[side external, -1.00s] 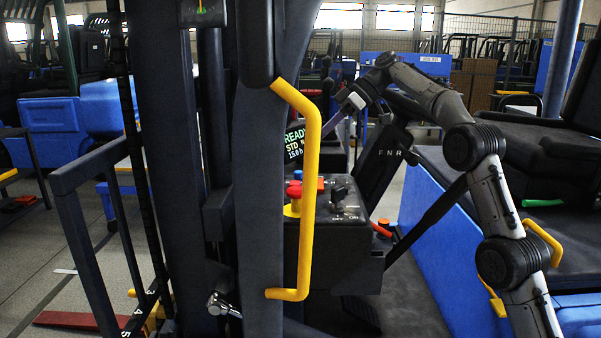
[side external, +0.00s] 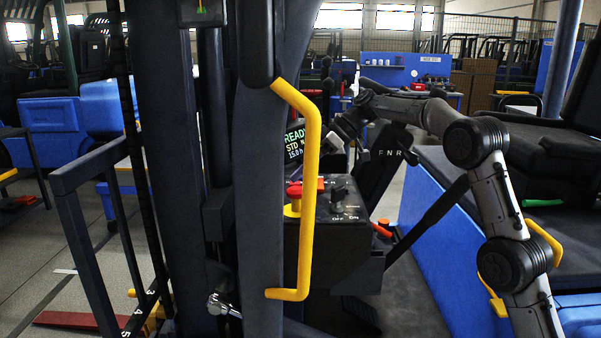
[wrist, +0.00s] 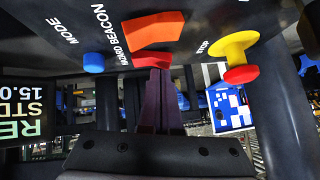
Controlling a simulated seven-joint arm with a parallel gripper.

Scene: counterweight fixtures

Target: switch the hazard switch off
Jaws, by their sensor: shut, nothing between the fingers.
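The side view shows a red-orange piece on the console top (side external: 320,183), partly behind a yellow handle. My gripper (wrist: 158,72) is shut and empty, its dark purple fingertips at the lower red face of the rocker. Whether they touch it I cannot tell. In the side view my wrist reaches down to the console from behind, and the fingers are largely hidden.
A red and yellow stop button (wrist: 237,55) stands right of the rocker, and a blue knob (wrist: 93,62) left of it. A lit display (side external: 294,145) is close by. A black key-like switch (side external: 338,195) has ON/OFF lettering. The yellow handle (side external: 312,190) and dark posts stand in front.

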